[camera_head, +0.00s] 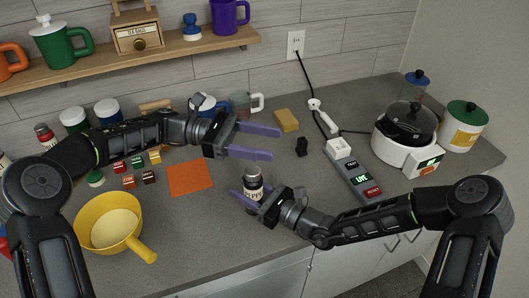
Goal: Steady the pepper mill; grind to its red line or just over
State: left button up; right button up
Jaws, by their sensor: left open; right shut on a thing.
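The left gripper does not touch the mill. The red line cannot be made out in this view.
A yellow pan (108,220) stands at the front left, beside small spice blocks and an orange mat (190,177). A power strip (350,176), black block (302,147) and white cooker (407,135) stand to the right. A shelf (140,52) holds mugs.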

dwell(0.4)
jog(key=o, duration=1.5)
jog(key=v, duration=1.2)
